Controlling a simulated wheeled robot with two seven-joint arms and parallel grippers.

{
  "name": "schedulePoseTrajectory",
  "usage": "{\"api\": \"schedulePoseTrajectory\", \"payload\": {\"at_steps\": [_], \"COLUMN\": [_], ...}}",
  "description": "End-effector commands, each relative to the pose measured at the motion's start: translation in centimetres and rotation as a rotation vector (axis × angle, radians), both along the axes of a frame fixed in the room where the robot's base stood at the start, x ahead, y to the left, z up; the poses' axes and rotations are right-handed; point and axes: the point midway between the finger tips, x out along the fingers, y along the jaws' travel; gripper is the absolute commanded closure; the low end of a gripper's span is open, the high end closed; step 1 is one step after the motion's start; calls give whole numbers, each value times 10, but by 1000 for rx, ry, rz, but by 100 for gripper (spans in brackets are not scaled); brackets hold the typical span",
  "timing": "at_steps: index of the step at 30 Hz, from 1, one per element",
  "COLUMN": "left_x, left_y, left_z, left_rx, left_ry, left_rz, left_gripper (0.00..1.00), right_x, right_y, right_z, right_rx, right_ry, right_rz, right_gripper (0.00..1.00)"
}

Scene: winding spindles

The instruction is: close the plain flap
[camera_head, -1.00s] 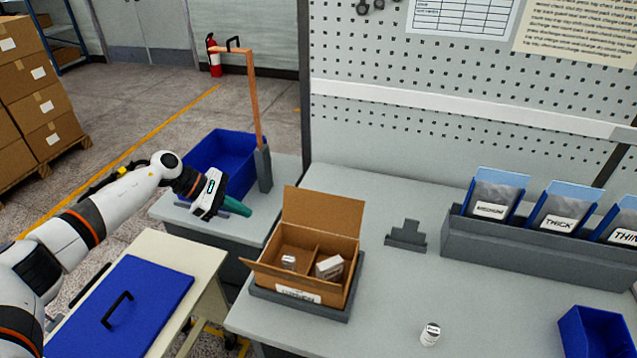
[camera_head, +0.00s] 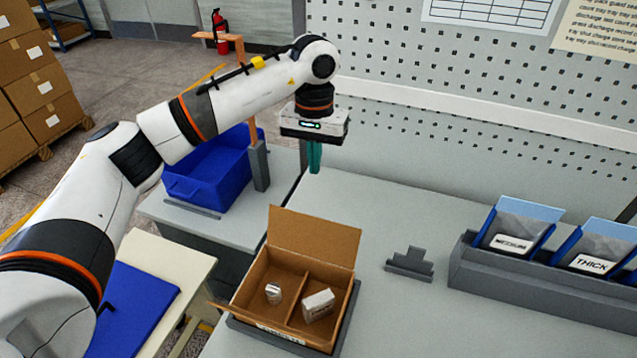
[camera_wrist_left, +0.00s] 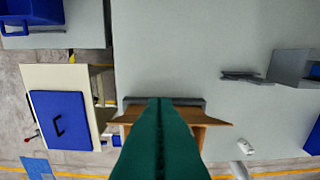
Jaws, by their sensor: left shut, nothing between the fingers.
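An open brown cardboard box (camera_head: 254,280) sits in a dark grey tray (camera_head: 347,318) on the bench. Its plain flap (camera_head: 315,238) stands up at the back, leaning slightly away. My right gripper is not in view.
The box has two compartments, holding a small metal item (camera_head: 273,292) and a small white carton (camera_head: 318,304). A copper-coloured post (camera_head: 259,165) and a blue bin (camera_head: 208,178) stand at left. A grey bracket (camera_head: 410,263) and pouch rack (camera_head: 540,290) are at right.

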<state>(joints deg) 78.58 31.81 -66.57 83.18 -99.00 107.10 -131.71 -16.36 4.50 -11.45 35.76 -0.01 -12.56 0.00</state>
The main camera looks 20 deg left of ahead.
Motion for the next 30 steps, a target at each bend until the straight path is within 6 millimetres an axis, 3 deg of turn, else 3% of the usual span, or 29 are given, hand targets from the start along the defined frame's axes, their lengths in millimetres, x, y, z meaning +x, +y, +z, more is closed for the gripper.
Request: {"api": "schedulePoseTrajectory", "payload": {"at_steps": [4,8,13,19,21,30], "left_x": [-1,-3,-5,-8,-20,-43], "left_y": [-4,-4,-4,-4,-3,-2], "left_z": [-3,-20,-56,-97,-85,-81], "left_rx": [23,21,19,20,18,18], "left_ry": [-6,-3,-1,-2,-6,-7], "left_rz": [-35,-34,-32,-31,-33,-30], "left_gripper": [100,100,100,100,100,100], "right_x": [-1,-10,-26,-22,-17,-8], "right_y": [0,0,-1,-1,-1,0], "right_z": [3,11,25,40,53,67], "right_rx": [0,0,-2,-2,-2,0], "right_ry": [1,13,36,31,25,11], "right_rz": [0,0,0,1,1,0], "right_gripper": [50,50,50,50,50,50]}}
